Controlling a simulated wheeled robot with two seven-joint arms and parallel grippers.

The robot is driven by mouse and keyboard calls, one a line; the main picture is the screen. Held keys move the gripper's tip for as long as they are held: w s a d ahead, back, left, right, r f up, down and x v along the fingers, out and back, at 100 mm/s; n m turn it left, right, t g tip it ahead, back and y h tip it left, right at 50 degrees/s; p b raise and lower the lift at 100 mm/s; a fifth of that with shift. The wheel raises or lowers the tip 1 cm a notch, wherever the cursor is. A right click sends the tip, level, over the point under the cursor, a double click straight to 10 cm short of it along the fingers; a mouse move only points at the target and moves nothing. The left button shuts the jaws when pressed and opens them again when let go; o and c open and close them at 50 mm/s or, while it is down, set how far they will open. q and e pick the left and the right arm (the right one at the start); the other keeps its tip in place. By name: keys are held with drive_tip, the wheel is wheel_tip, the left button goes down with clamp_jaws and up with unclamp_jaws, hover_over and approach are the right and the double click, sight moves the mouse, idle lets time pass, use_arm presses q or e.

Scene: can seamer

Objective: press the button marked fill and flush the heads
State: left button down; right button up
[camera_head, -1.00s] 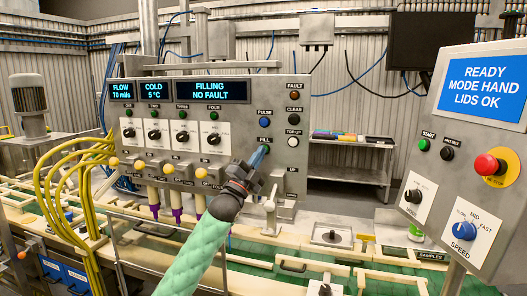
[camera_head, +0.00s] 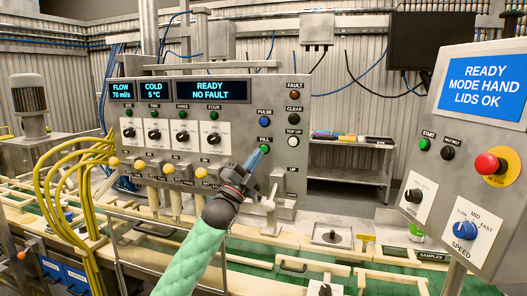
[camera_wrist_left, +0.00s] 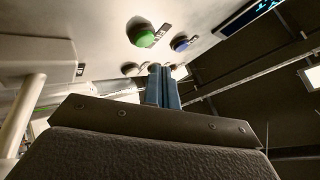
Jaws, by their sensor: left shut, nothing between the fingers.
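The green fill button (camera_head: 266,149) is on the grey filler panel (camera_head: 238,128), below the blue pulse button (camera_head: 265,122). It also shows in the left wrist view as a green dome (camera_wrist_left: 142,33), with its label partly readable. My left gripper (camera_head: 256,156) is shut and empty, its blue fingertips just below and left of the fill button. In the left wrist view the closed fingers (camera_wrist_left: 164,86) point toward the panel with a gap to the button. The filler display (camera_head: 212,90) reads READY, NO FAULT. Pale nozzles (camera_head: 165,201) hang under the panel. My right gripper is out of view.
A clear button (camera_head: 294,119) and a white top up button (camera_head: 294,142) sit right of fill. A metal stand (camera_head: 270,212) rises below the panel. The console (camera_head: 465,150) at right has a red stop button (camera_head: 487,164). Yellow hoses (camera_head: 72,190) loop at left.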

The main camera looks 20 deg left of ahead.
use_arm(q)
drive_tip(key=shift+s, duration=1.6)
